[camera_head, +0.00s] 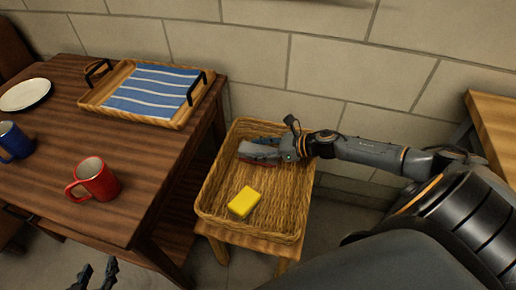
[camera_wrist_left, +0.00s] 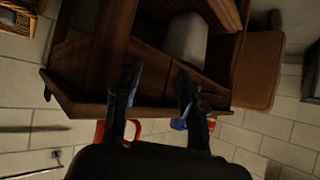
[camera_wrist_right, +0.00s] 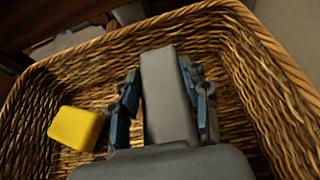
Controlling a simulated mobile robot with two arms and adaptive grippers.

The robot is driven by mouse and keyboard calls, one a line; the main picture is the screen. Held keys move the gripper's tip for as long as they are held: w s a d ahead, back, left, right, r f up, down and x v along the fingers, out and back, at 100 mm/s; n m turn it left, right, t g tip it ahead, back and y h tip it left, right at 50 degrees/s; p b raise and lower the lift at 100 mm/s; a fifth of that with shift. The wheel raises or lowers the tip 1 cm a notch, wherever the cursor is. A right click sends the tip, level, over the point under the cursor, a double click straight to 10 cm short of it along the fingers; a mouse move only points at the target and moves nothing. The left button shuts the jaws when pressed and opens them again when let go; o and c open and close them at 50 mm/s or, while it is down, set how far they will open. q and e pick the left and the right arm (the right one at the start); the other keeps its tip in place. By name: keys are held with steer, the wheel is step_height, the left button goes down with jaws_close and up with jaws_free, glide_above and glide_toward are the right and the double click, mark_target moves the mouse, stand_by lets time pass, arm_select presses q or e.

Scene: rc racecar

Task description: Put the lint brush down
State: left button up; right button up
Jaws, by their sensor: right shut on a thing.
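The lint brush (camera_wrist_right: 168,95) is a grey, block-like thing between the fingers of my right gripper (camera_wrist_right: 165,100) in the right wrist view. My right gripper (camera_head: 275,152) is shut on it, inside the wicker basket (camera_head: 208,205) near its back. In the head view the brush (camera_head: 258,152) shows as a grey shape with a reddish lower edge. I cannot tell whether it touches the basket floor. My left gripper (camera_head: 93,272) is open and empty at the bottom left; its fingers show apart in the left wrist view (camera_wrist_left: 155,90).
A yellow sponge-like block (camera_head: 244,202) lies in the front of the basket. The basket stands on a small wooden stand (camera_head: 250,248). The wooden table (camera_head: 145,175) at left holds a red mug (camera_head: 97,180), blue mug (camera_head: 14,142), plate (camera_head: 25,95) and tray (camera_head: 112,108).

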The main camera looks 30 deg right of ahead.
steer(key=shift+f+b, duration=0.4)
steer(key=shift+f, duration=0.05)
arm_select(q)
steer(key=w+r+t, duration=0.1)
steer(key=w+d+r+t, duration=0.1)
steer(key=r, duration=0.1)
steer(key=shift+w+h, duration=0.25)
steer(key=shift+h, duration=0.15)
steer(key=shift+d+t, duration=0.1)
steer(key=shift+t, duration=0.2)
arm_select(e)
steer(key=shift+f, duration=0.1)
steer(key=o, duration=1.2)
steer(key=shift+c, duration=0.2)
arm_select(q)
steer(key=shift+r, duration=0.1)
